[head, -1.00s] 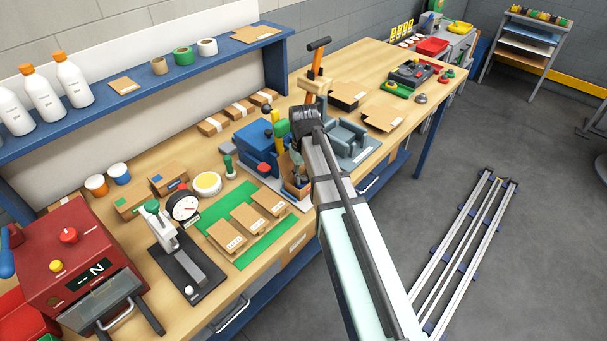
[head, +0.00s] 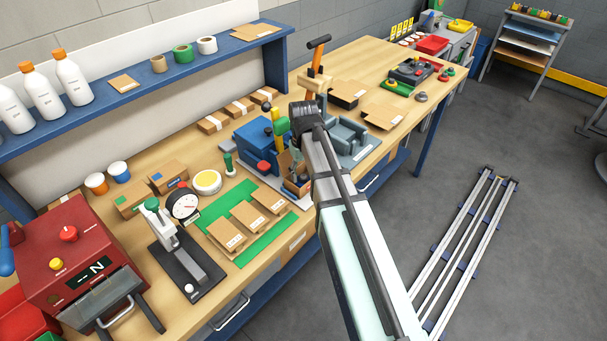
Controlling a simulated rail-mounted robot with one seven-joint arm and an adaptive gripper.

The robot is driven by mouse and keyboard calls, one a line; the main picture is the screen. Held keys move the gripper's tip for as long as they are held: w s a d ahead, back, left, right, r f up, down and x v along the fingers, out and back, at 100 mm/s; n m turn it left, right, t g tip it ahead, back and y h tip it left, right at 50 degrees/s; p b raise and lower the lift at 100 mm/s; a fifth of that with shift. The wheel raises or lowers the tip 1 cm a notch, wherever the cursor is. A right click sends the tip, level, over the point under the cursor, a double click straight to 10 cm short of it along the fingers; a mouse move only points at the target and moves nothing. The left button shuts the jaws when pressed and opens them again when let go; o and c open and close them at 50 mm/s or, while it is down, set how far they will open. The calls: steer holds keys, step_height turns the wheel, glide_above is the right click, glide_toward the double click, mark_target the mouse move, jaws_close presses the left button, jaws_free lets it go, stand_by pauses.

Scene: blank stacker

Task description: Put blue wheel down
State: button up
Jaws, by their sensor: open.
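My arm reaches over the bench from the lower right, and its dark wrist joint stands beside a blue machine (head: 255,142). My gripper (head: 297,168) points down below that joint, just right of the blue machine, and is mostly hidden by the arm. It is open, over or in a small brown open box (head: 284,163) at the machine's front. I cannot make out a separate blue wheel; it may be hidden in the box or behind my gripper and arm.
A green mat (head: 263,239) with cardboard packs lies left of my arm. A grey fixture (head: 349,136) stands close on the right, with an orange-handled tool (head: 313,80) behind.

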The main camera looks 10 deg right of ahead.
mark_target(304, 177)
step_height(304, 177, up, 11)
steer(key=b, duration=0.2)
steer(key=shift+r, duration=0.15)
steer(key=shift+c, duration=0.3)
stand_by(0.9)
